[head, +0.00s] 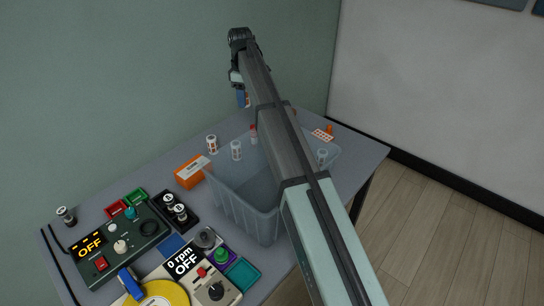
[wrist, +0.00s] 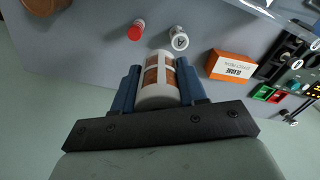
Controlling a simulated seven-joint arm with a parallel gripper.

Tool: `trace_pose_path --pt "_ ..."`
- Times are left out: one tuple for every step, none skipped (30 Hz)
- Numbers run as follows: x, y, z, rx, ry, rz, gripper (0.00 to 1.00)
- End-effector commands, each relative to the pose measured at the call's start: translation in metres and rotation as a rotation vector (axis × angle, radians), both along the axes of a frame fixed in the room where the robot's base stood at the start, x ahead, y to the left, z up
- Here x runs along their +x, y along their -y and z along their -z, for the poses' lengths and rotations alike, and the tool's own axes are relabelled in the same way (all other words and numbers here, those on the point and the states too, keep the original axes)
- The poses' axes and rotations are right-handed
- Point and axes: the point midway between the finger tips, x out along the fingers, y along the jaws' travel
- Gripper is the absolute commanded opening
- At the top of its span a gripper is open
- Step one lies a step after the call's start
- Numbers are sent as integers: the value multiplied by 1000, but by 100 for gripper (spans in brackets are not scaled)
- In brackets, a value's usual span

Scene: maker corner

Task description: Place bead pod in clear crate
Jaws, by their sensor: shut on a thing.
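My gripper (wrist: 162,88) is shut on the bead pod (wrist: 158,92), a white cylinder with orange-brown windows, held between two blue fingers in the wrist view. In the head view my gripper (head: 243,98) is high over the far side of the table, with the pod mostly hidden behind the arm. The clear crate (head: 262,222) is a translucent grey bin in the middle of the table. My arm crosses above it and hides its right part. The gripper and pod are beyond the crate, not over it.
Small white canisters (head: 212,143) and a red-capped one (wrist: 136,30) stand near the crate. An orange box (head: 189,172) is at its left. A control box (head: 125,240) and a turntable device (head: 190,280) fill the front left. A wall is behind the table.

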Motion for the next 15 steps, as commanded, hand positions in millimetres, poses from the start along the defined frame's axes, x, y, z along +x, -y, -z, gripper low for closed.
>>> trace_pose_path --pt "-30 10 2 0 1 -13 11" --pt "-42 15 2 1 1 -23 11" --pt "-57 20 2 1 1 -35 11" --pt "-69 24 1 1 1 -45 11" --pt "-80 28 1 0 2 -55 11" --pt "-96 34 1 1 1 -67 11" --pt "-107 38 2 1 1 -77 11" --pt "-119 42 2 1 1 -87 11" --pt "-133 47 3 1 1 -99 11" --pt "-143 50 4 1 1 -108 11" --pt "-153 53 4 1 1 -116 11" --pt "-165 58 5 0 2 -127 11" --pt "-174 61 5 1 1 -135 11" --pt "-182 63 6 1 1 -141 11" --pt "-192 67 7 1 1 -150 11"
